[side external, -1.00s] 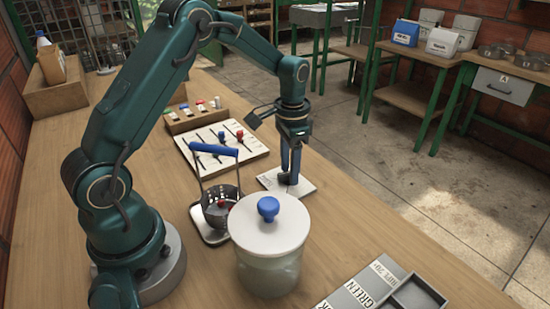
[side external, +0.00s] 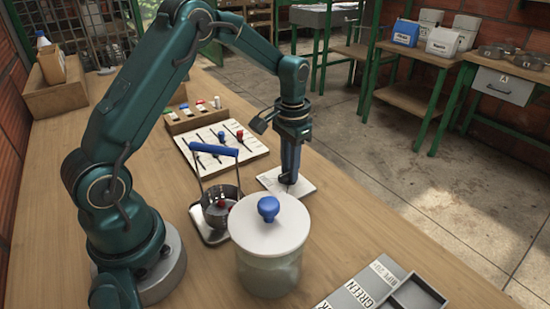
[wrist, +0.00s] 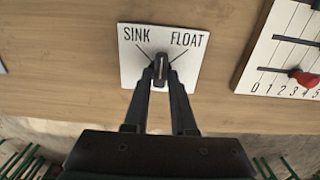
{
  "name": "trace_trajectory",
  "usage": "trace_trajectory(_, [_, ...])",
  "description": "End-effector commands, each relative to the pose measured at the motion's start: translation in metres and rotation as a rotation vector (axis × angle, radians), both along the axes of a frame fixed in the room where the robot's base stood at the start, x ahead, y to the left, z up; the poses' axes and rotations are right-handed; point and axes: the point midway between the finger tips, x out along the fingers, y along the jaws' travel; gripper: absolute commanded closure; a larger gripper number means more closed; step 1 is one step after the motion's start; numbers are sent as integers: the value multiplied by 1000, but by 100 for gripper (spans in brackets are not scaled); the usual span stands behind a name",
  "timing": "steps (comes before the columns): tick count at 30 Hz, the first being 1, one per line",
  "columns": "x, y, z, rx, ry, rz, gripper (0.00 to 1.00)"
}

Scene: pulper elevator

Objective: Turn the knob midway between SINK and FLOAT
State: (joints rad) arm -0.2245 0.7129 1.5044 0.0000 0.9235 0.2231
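The white SINK/FLOAT plate (wrist: 137,79) lies flat on the bench, with SINK at its upper left and FLOAT at its upper right in the wrist view. It also shows in the side view (side external: 301,191). The small dark knob (wrist: 160,66) sits on the plate, and its pale mark points about straight up, between the two label lines. My gripper (wrist: 161,73) has its fingertips closed in on both sides of the knob. In the side view my gripper (side external: 288,181) points down at the plate, and the knob is mostly hidden by the fingers.
A white slider board with red and blue knobs (side external: 240,154) lies beyond the plate. A blue-handled strainer (side external: 220,205) and a white-lidded jar with a blue knob (side external: 270,235) stand nearby. A grey labelled tray (side external: 360,284) lies at the front right.

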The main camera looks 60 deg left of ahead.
Motion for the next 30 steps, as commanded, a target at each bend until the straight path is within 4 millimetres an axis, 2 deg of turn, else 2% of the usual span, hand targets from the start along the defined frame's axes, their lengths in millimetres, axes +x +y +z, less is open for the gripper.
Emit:
trace_trajectory(2, [0,0,0,0,-1,0,50])
trace_trajectory(11, [0,0,1,0,-1,-1,50])
trace_trajectory(22, [1,0,44,1,-4,-1,50])
trace_trajectory(30, [0,0,52,0,-1,-1,50])
